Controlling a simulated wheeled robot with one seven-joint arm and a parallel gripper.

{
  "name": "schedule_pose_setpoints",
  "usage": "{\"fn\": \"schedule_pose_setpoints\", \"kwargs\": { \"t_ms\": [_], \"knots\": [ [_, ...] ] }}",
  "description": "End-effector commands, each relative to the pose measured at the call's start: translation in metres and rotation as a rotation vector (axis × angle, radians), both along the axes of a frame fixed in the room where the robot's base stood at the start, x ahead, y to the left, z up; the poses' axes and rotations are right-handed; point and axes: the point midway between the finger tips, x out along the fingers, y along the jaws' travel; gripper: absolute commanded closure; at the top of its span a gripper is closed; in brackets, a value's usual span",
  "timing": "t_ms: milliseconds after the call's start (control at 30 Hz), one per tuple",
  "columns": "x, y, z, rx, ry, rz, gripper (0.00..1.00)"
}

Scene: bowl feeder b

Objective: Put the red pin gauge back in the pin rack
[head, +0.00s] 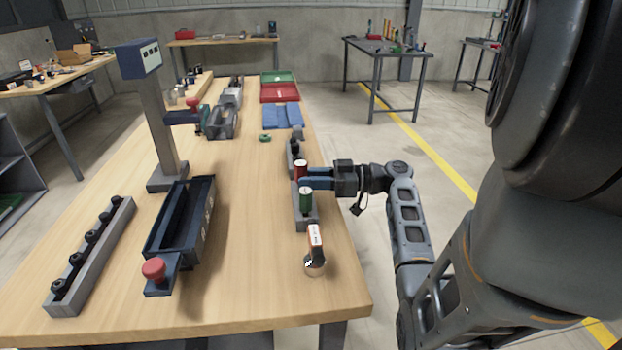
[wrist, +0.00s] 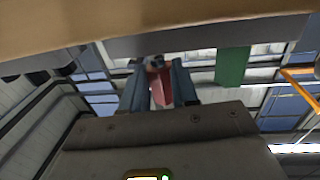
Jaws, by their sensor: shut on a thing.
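The red pin gauge (head: 300,167) is held between the blue fingers of my gripper (head: 316,183), which comes in from the right. In the wrist view the red gauge (wrist: 160,88) shows between the two fingers (wrist: 160,92), with a short dark end towards the rack. The grey pin rack (head: 307,225) stands near the table's right edge, and its side shows in the wrist view (wrist: 205,40). The green pin gauge (head: 305,199) stands upright in the rack, in front of the red one. I cannot tell whether the red gauge's lower end is inside a hole.
A dark blue bin (head: 183,225) with a red knob (head: 153,269) lies left of the rack, beside a grey rail (head: 98,255). A post with a blue box (head: 138,57) rises behind. Bare tabletop lies between bin and rack.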

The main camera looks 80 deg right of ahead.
Motion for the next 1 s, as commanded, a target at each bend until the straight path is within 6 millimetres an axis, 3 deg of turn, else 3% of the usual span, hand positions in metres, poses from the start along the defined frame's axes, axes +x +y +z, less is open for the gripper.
{"fn": "schedule_pose_setpoints", "kwargs": {
  "t_ms": [133,167,400,833,1000],
  "knots": [
    [0.000,0.000,-0.004,0.000,0.000,0.001,1.00],
    [0.000,0.000,-0.003,0.000,0.000,0.001,0.69],
    [0.000,0.000,-0.003,0.000,0.000,0.000,0.46],
    [0.000,0.000,0.007,0.001,0.000,-0.001,0.46],
    [-0.035,-0.006,-0.001,-0.001,0.001,-0.002,0.46]
  ]
}}
